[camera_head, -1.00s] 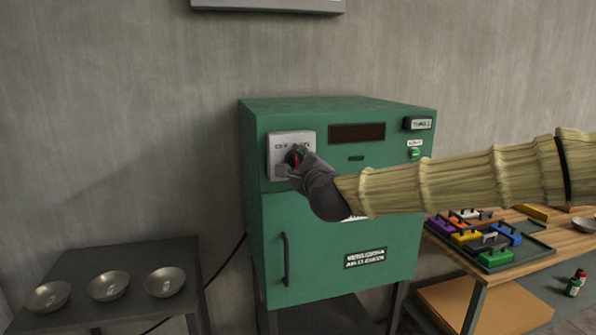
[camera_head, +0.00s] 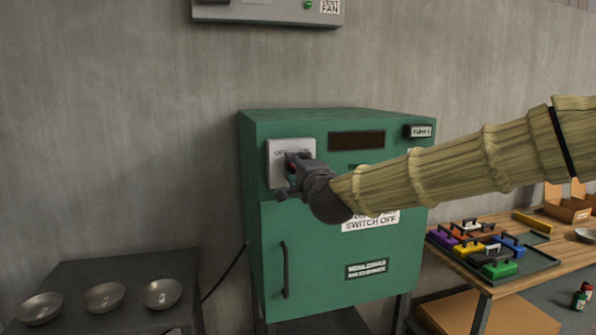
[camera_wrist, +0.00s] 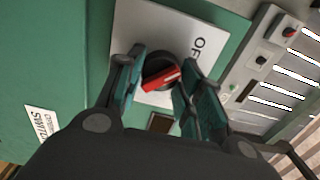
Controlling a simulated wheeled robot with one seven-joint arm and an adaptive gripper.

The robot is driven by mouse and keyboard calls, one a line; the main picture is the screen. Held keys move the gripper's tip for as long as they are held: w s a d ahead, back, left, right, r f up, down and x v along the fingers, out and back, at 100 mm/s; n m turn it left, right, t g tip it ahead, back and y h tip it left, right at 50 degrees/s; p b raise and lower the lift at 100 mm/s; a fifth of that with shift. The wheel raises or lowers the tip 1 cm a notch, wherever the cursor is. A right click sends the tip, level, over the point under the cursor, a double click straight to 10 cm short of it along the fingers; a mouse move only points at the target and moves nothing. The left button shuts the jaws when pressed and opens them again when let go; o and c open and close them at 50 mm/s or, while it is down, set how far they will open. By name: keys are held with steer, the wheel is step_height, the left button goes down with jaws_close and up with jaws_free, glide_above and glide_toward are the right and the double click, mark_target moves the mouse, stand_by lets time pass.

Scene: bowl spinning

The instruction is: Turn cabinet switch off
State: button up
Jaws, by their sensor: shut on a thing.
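The green cabinet (camera_head: 340,245) stands against the wall with a light switch plate (camera_head: 281,172) at its upper left. In the wrist view the plate (camera_wrist: 140,35) carries a round black knob with a red handle (camera_wrist: 161,79) and the letters "OF" beside it. My gripper (camera_head: 294,166) is at the plate, its fingers on either side of the knob. In the wrist view my gripper (camera_wrist: 157,90) is shut on the switch knob. The red handle lies slanted between the fingers. In the head view the gripper hides most of the knob and part of the lettering.
Several metal bowls (camera_head: 104,297) stand on a dark table at the left. A wooden bench (camera_head: 540,255) at the right holds a tray of coloured blocks. A grey wall box (camera_head: 268,14) hangs above the cabinet. The cabinet door has a dark handle (camera_head: 284,270).

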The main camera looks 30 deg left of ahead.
stand_by(0.4)
steer(key=o, duration=1)
steer(key=v, duration=1.2)
steer(key=shift+w+f, duration=0.1)
